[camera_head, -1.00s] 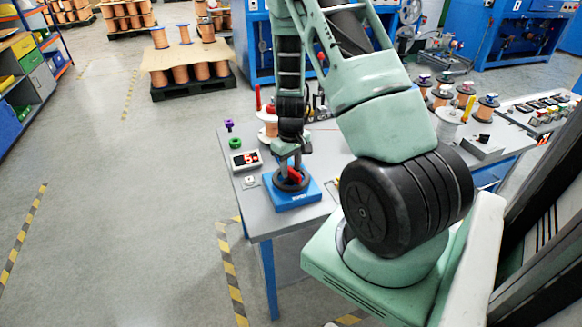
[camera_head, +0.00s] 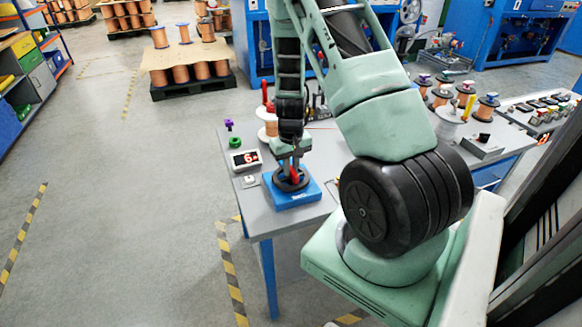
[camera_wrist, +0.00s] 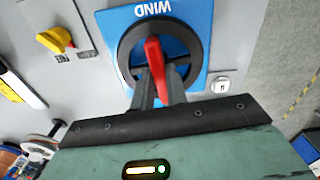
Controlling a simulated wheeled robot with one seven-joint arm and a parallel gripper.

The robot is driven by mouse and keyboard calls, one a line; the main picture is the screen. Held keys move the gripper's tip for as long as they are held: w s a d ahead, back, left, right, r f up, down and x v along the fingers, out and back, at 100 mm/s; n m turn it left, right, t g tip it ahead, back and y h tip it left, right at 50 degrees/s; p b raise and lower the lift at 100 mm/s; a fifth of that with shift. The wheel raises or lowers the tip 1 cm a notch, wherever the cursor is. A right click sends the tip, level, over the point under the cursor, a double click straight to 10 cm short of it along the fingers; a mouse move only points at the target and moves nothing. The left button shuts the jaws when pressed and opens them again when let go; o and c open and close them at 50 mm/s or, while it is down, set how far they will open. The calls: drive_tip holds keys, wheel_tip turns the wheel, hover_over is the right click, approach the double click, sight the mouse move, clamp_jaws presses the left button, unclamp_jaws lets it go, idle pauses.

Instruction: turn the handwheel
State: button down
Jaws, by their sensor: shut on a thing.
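The handwheel (camera_wrist: 125,50) is a black ring with a red handle (camera_wrist: 155,68), mounted on a blue base (camera_wrist: 205,18) marked WIND. In the head view the handwheel (camera_head: 291,180) sits on its blue base (camera_head: 300,199) near the left front corner of the grey table. My gripper (camera_wrist: 164,85) is shut on the red handle, with a finger on each side of it. In the head view my gripper (camera_head: 291,165) comes down on the wheel from above and partly hides it.
A green ring (camera_head: 235,143) and a purple knob (camera_head: 228,125) stand behind the display. A yellow knob (camera_wrist: 54,40) shows in the wrist view. Several copper spools (camera_head: 488,107) stand at the table's right. A small white switch (camera_head: 250,181) is left of the base.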

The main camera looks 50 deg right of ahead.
drive_tip(key=shift+m, duration=0.8)
drive_tip(key=c, duration=1.4)
unclamp_jaws()
wheel_tip(320, 180, up, 18)
drive_tip(key=shift+f, duration=0.25)
